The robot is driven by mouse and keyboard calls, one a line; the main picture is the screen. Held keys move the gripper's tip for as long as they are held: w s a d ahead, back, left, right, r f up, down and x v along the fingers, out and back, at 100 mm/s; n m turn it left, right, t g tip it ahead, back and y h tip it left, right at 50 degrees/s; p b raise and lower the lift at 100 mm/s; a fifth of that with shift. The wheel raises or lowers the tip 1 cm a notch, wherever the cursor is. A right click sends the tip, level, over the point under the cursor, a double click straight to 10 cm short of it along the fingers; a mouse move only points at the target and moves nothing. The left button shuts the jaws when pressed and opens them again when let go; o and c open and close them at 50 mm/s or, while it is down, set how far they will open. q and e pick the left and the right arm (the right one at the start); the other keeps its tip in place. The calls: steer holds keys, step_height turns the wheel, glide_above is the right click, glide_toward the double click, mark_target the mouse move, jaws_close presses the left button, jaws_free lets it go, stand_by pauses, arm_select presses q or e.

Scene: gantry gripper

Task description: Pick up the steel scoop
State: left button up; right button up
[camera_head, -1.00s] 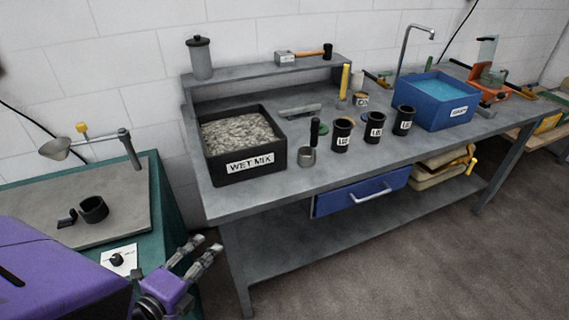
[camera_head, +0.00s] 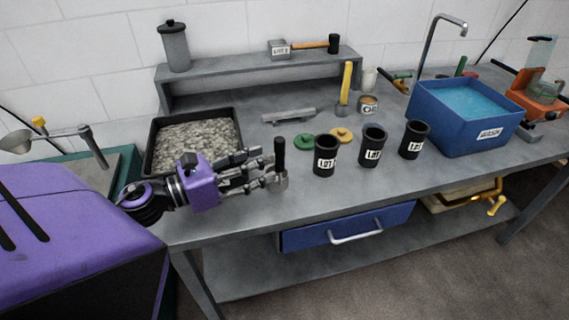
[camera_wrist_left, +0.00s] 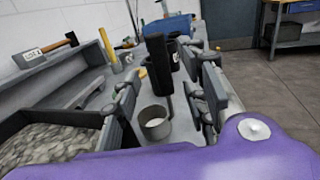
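The steel scoop (camera_head: 279,183), a small grey cup with an upright black handle, is at the table's front edge area, right of the wet-mix tub. My left gripper (camera_head: 266,168) reaches in from the left, its fingertips at the scoop. In the left wrist view the scoop's cup (camera_wrist_left: 155,126) and handle lie between the two spread fingers (camera_wrist_left: 165,105), with a gap visible on the right side. The left gripper looks open; a firm hold does not show. My right gripper is not in view.
Three black lot cups (camera_head: 325,155) stand right of the scoop, with green (camera_head: 304,142) and tan discs behind. The gravel tub (camera_head: 192,140) is behind my left gripper. A blue wash basin (camera_head: 465,115) is at the right. A grey bar (camera_head: 288,116) lies farther back.

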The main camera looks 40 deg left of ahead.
mark_target(279, 152)
arm_select(q)
steer(key=x, duration=0.3)
steer(key=p+x, duration=0.1)
steer(key=x, duration=0.1)
steer(key=shift+w+d+r+p, duration=0.15)
steer(key=shift+w+r+p, duration=0.05)
steer(key=shift+w+p, duration=0.15)
steer(key=shift+s, duration=0.1)
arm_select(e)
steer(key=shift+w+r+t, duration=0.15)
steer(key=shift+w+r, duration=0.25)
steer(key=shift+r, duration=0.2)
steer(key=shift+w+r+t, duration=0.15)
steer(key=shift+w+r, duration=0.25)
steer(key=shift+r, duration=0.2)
arm_select(q)
steer(key=shift+c, duration=1.1)
jaws_close()
